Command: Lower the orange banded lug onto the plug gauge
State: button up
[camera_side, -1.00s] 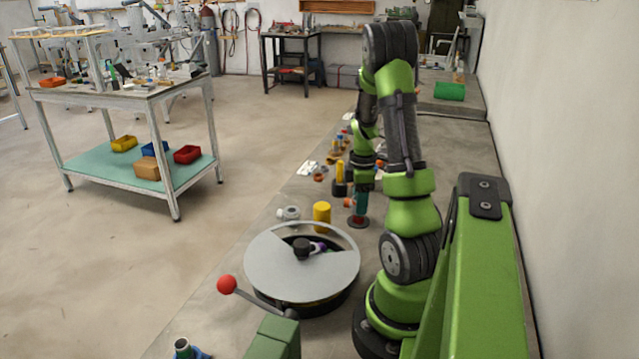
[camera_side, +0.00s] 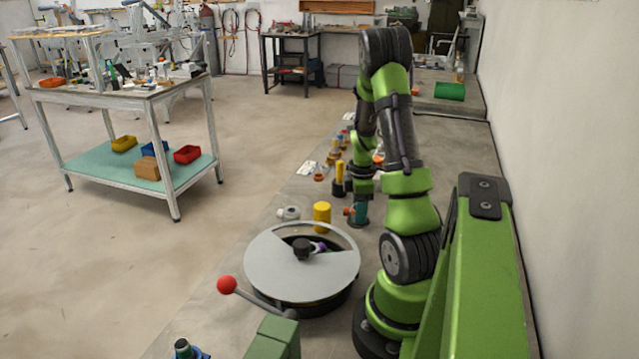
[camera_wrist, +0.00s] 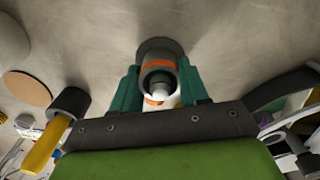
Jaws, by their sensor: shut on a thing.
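My gripper (camera_side: 358,212) is low over the bench in the side view, just above or at a dark round base. In the wrist view its teal fingers (camera_wrist: 159,83) are shut on the orange banded lug (camera_wrist: 159,66), a grey hollow piece with an orange band, open end toward the camera. A bit of orange (camera_side: 348,211) shows beside the fingers in the side view. The dark base of the plug gauge (camera_wrist: 157,44) shows past the lug. A pale rounded end shows in the lug's opening; whether the lug is around the gauge I cannot tell.
A yellow cylinder (camera_side: 321,216) and a pale grey fitting (camera_side: 288,213) stand left of my gripper. A large round grey-topped drum (camera_side: 285,270) is nearer the camera. A yellow-handled piece (camera_side: 339,175) and other small parts stand farther back.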

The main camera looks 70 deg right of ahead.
jog(key=o, duration=1.3)
jog(key=shift+r, duration=0.1)
jog(key=shift+r, duration=4.4)
